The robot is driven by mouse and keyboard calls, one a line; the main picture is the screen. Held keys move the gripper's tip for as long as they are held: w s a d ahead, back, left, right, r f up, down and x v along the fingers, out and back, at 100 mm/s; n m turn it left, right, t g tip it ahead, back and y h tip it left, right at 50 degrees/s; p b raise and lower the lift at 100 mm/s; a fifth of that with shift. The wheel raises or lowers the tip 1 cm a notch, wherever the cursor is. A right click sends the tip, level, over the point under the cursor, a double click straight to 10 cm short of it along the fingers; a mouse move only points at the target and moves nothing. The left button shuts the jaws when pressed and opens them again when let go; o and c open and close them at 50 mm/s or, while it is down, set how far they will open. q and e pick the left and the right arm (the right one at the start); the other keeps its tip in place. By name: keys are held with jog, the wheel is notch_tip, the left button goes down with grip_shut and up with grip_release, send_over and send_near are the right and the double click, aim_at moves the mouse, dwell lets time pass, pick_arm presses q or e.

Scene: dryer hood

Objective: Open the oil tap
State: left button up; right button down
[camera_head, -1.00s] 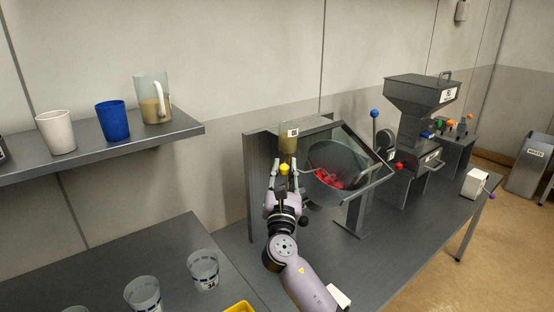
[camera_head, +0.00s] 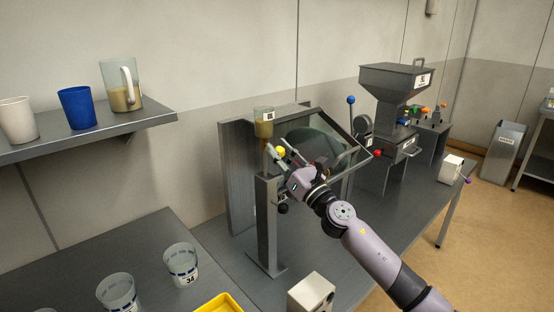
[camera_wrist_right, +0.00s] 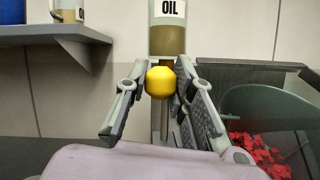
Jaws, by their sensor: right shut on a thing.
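The oil container (camera_head: 264,118), clear with brown oil inside, is mounted at the upper front of the drum stand. The wrist view shows its OIL label (camera_wrist_right: 167,10). The yellow knob of the oil tap (camera_head: 280,152) is just below and right of the container; it also shows in the wrist view (camera_wrist_right: 160,82). My right gripper (camera_head: 277,147) reaches in from the right and is shut on the knob, with one finger on each side of it in the wrist view (camera_wrist_right: 161,70). The tap's outlet is partly hidden, and I cannot tell whether oil flows. My left gripper is not in view.
The tilted drum (camera_head: 308,142) stands behind my right gripper; red pieces (camera_wrist_right: 262,152) show inside it. A grey post (camera_head: 265,225) stands close by the gripper. A white box (camera_head: 311,291) is on the bench. A hopper machine (camera_head: 397,80) stands farther right.

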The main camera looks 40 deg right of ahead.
jog(key=shift+r, duration=0.1)
dwell(0.3)
jog(key=c, duration=1.3)
grip_release()
jog(key=shift+w, duration=0.1)
jog(key=shift+c, duration=0.2)
jog(key=shift+s+f, duration=0.2)
jog(key=shift+f, duration=0.05)
jog(key=v, duration=1.1)
jog(key=shift+s, duration=0.35)
jog(key=shift+d, duration=0.1)
jog(key=shift+f, duration=0.1)
